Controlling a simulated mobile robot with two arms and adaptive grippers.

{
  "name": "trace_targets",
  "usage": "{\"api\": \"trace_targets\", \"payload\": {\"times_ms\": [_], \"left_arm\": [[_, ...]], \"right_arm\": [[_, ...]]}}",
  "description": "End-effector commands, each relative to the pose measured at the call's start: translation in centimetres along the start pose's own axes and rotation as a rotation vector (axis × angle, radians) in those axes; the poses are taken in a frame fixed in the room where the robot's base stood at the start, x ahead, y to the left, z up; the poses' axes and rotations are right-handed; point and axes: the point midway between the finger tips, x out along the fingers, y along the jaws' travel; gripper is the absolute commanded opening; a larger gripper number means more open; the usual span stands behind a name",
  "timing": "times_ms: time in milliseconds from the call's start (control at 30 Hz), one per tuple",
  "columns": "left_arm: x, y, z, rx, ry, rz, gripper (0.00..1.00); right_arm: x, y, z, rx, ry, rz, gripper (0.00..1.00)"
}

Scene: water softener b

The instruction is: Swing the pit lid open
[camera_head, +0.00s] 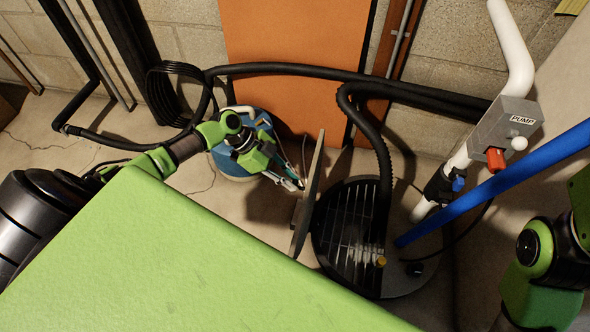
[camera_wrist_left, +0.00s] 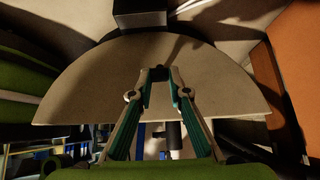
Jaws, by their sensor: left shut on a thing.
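The pit lid (camera_head: 310,190) is a thin, pale half-disc. It stands steeply upright, nearly edge-on in the head view, at the left side of the round pit (camera_head: 345,235). In the left wrist view the lid (camera_wrist_left: 100,85) fills the middle, its curved edge at the top. My left gripper (camera_head: 298,184) is at the lid's left face, shut on it. In the left wrist view its fingertips (camera_wrist_left: 157,74) close around a small dark piece at the lid's face; its exact shape is unclear. My right arm shows at the right edge; its gripper is out of view.
A black corrugated hose (camera_head: 372,125) drops into the pit. A blue pipe (camera_head: 500,185) and a white pipe with a PUMP box (camera_head: 505,122) stand right of it. A blue round container (camera_head: 232,160) is behind my left wrist. An orange panel (camera_head: 295,60) stands behind.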

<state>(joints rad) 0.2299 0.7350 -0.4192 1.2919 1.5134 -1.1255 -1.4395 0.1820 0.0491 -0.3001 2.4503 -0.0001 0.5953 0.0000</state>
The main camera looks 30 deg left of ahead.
Motion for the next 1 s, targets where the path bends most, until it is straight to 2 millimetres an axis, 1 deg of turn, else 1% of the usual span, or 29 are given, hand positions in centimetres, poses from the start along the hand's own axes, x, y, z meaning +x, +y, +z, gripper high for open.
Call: {"api": "trace_targets", "payload": {"times_ms": [33, 433, 467, 500, 533, 867, 1000], "left_arm": [[-0.1, -0.1, 0.8, 0.001, -0.017, -0.005, 0.00], [-0.2, -0.1, 1.0, -0.001, -0.019, -0.004, 0.00], [-0.2, -0.1, 1.0, -0.001, -0.019, -0.004, 0.22], [-0.2, -0.1, 1.0, -0.001, -0.018, -0.004, 0.32], [-0.2, -0.1, 0.9, -0.001, -0.017, -0.004, 0.33], [-0.2, 0.0, 0.6, 0.000, -0.010, -0.001, 0.33], [-1.4, 0.0, 0.6, 0.000, -0.011, -0.002, 0.33]], "right_arm": [[0.0, 0.0, -0.1, 0.000, 0.003, -0.001, 0.32], [0.1, 0.0, -0.1, 0.000, 0.004, -0.002, 0.32], [0.1, 0.0, -0.1, 0.000, 0.004, -0.002, 0.32], [0.1, 0.0, -0.1, 0.000, 0.004, -0.002, 0.32], [0.1, 0.0, -0.1, 0.000, 0.004, -0.002, 0.32], [0.0, 0.0, -0.1, -0.001, 0.005, -0.001, 0.32], [0.1, 0.0, -0.1, -0.001, 0.005, -0.001, 0.32]]}}
